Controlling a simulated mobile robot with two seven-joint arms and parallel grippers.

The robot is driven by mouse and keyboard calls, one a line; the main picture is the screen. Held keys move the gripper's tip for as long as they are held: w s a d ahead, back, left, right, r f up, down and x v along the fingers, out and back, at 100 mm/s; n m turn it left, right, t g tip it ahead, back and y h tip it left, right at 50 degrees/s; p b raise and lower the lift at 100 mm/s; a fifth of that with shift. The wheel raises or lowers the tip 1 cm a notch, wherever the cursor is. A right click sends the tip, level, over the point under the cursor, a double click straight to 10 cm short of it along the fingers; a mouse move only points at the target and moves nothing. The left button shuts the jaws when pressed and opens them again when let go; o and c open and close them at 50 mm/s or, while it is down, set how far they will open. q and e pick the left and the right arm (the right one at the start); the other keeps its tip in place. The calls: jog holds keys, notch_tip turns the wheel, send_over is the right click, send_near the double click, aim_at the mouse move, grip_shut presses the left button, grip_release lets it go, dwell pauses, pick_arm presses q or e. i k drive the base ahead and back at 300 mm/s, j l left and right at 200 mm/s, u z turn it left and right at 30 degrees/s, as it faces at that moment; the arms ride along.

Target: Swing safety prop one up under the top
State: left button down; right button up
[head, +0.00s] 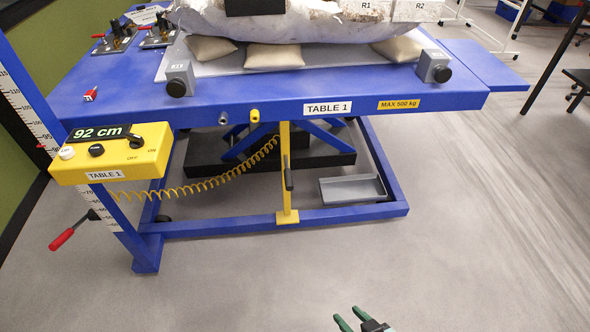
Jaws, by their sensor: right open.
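The yellow safety prop (285,150) stands upright beneath the front edge of the blue tabletop of table 1 (390,85). Its foot is on the lower blue frame rail, and its upper end meets or nearly meets the top's underside; I cannot tell if it touches. A dark handle sticks out on the prop's right side. My right gripper (351,318) is at the bottom edge of the head view, open and empty, with green fingertips, well apart from the prop. My left gripper is not in view.
A yellow control box (112,153) reading 92 cm hangs at the left, with a coiled yellow cable running under the table. A red-handled crank (62,239) sticks out below it. A grey tray (352,189) lies inside the base frame. The floor in front is clear.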

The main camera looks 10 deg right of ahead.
aim_at(288, 186)
jog(key=l+u, duration=0.15)
jog(key=l, duration=0.4)
jog(key=k+l+u, duration=0.1)
jog(key=l, duration=0.45)
jog(key=l+u, duration=0.15)
jog(key=l, duration=0.45)
jog(key=i+j+z, duration=0.2)
jog(key=j, duration=0.3)
jog(key=i+j+z, duration=0.15)
jog(key=j, duration=0.35)
jog(key=i+j+z, duration=0.2)
jog(key=j, duration=0.3)
jog(key=i+j+z, duration=0.15)
jog(key=j, duration=0.4)
jog(key=j+z, duration=0.2)
jog(key=j, duration=0.35)
